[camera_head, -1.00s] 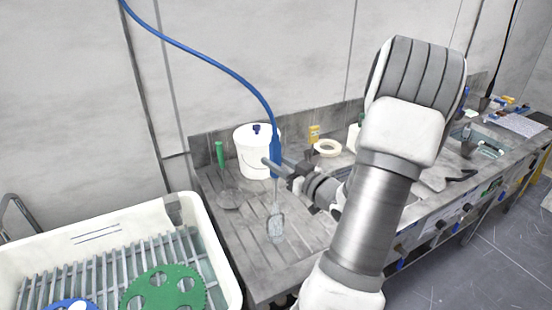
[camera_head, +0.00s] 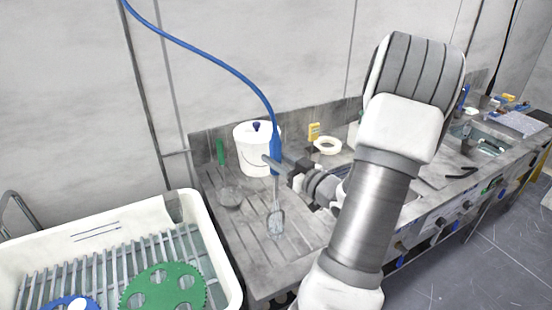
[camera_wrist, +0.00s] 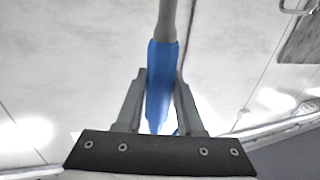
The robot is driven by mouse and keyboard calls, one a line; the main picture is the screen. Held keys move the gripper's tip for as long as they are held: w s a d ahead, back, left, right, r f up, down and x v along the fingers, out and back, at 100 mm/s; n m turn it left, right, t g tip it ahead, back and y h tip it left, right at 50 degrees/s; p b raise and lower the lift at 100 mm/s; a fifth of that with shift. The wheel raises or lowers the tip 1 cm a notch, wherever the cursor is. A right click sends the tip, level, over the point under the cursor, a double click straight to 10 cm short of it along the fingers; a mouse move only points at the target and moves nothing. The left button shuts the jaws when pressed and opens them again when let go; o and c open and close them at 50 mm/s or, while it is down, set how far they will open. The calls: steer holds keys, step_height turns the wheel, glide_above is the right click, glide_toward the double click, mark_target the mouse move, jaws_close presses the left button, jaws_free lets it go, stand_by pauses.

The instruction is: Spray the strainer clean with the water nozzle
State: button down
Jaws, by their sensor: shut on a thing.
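My gripper (camera_head: 281,167) is shut on the blue water nozzle (camera_head: 275,147) above the steel drainboard. A blue hose rises from the nozzle toward the upper left. In the wrist view the nozzle (camera_wrist: 160,90) stands between both fingers (camera_wrist: 158,105). A thin grey stem runs down below the gripper to a pale, see-through oval (camera_head: 276,222) over the drainboard; I cannot tell if this is spray or a solid part. The strainer (camera_head: 229,195), a round grey mesh with an upright green handle, rests on the drainboard left of the nozzle, apart from it.
A white bucket (camera_head: 253,160) stands behind the nozzle. A tape roll (camera_head: 327,146) and a yellow item (camera_head: 314,131) lie farther right. A white tub (camera_head: 222,262) with a rack and green and blue discs is at front left. My arm hides part of the counter.

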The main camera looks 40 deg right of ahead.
mark_target(276, 137)
steer(key=shift+r, duration=0.1)
steer(key=shift+r+p, duration=1.9)
steer(key=shift+r, duration=0.65)
step_height(276, 137, up, 4)
steer(key=p, duration=0.3)
steer(key=shift+w, duration=0.1)
